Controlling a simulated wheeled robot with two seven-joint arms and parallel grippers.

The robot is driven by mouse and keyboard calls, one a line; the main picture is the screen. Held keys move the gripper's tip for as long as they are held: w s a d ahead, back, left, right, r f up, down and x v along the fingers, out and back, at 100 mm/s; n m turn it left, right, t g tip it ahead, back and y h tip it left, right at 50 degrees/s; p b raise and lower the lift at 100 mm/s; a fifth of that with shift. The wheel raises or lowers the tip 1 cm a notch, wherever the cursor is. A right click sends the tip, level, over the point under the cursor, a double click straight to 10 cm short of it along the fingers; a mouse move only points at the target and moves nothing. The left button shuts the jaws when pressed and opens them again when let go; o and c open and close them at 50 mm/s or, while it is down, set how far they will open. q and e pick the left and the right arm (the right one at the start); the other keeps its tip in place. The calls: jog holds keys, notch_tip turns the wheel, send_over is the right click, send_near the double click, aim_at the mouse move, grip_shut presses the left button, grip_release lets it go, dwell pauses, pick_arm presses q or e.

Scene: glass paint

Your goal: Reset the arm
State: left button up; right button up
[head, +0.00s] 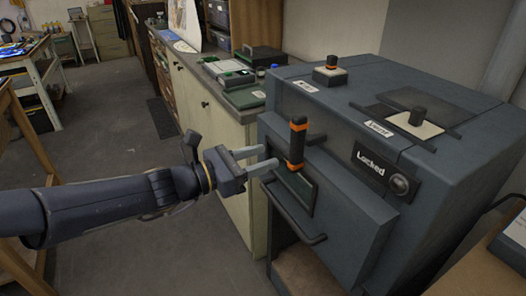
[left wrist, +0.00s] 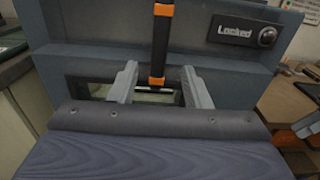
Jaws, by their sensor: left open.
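My left gripper (head: 263,160) is open in front of the grey kiln-like box (head: 385,225) in the head view. Its fingers point at the box's front. A black handle with orange bands (head: 297,143) stands upright on that front, just beyond the fingertips. In the left wrist view the handle (left wrist: 160,45) appears between the two open fingers (left wrist: 158,85), with space on both sides. Whether a finger touches it cannot be told. A "Locked" label (head: 371,161) with a round knob (head: 400,184) is to the right of the handle.
A cabinet counter (head: 213,93) with boxes stands behind. A wooden table (head: 507,245) is at the right. Open floor (head: 110,120) lies left.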

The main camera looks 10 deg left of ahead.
pick_arm(q)
jog(key=s+a+f+m+g+y+p, duration=0.25)
jog(key=s+m+g, duration=0.25)
jog(key=s+m, duration=0.95)
jog(key=s+a+f+m+y, duration=0.8)
jog(key=s+a+m, duration=0.1)
jog(key=s+a, duration=0.1)
jog(key=shift+s+a+f+p, duration=0.2)
jog(key=shift+s+p, duration=0.05)
jog(key=shift+p, duration=0.05)
